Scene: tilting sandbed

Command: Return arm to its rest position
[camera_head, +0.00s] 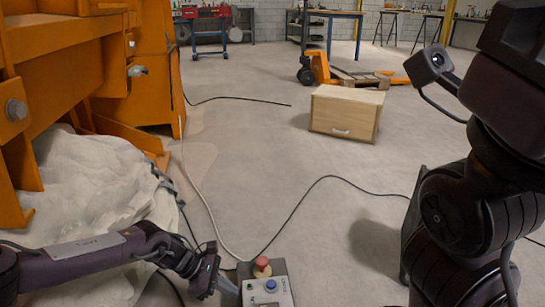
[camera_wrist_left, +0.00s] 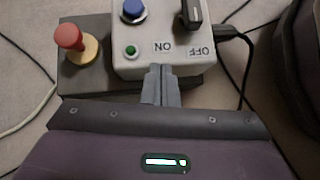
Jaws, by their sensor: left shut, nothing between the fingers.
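My left gripper (camera_head: 228,287) is at the bottom of the head view, next to a small control box (camera_head: 268,296). In the left wrist view its two grey fingers (camera_wrist_left: 160,72) are shut together with nothing between them, at the near edge of the box (camera_wrist_left: 207,62). I cannot tell whether they touch it. The box has a blue button (camera_wrist_left: 133,9), a small green button (camera_wrist_left: 131,51) and a black rotary switch (camera_wrist_left: 192,15) by ON and OFF labels. A red mushroom button (camera_wrist_left: 69,37) on a yellow collar stands beside it. My right arm fills the right edge; its gripper is not visible.
An orange machine frame (camera_head: 100,28) and a pale sand-like heap (camera_head: 92,187) stand at the left. A wooden cabinet (camera_head: 345,113) and an orange pallet jack (camera_head: 321,68) are farther back. Cables (camera_head: 293,214) cross the floor near the box. The middle floor is mostly clear.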

